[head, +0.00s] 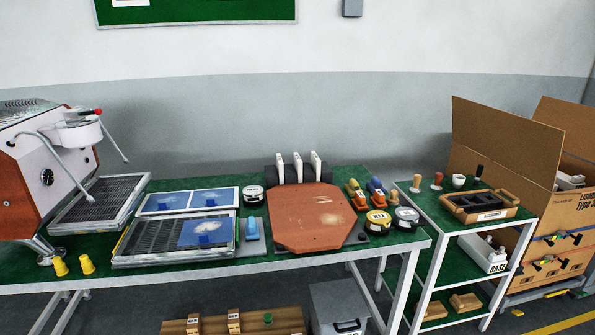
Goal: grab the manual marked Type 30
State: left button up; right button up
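Three thin white upright items stand side by side in a dark holder (270,177) at the back of the green table: a left one (280,168), a middle one (298,167) and a right one (316,164). They look like booklets seen edge-on. Any marking on them is too small to read, so I cannot tell which, if any, is the manual marked Type 30. Neither of my grippers shows in the head view.
A reddish-brown board (310,218) lies in front of the holder. An espresso machine (50,160) stands at the left, with trays (120,262) beside it. Tape measures and small tools sit right of the board. A white-framed shelf (440,242) and cardboard boxes (500,135) are further right.

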aim_at(298, 161)
jog(key=i+j, duration=1.1)
jog(key=i, duration=0.15)
jog(key=z, duration=1.15)
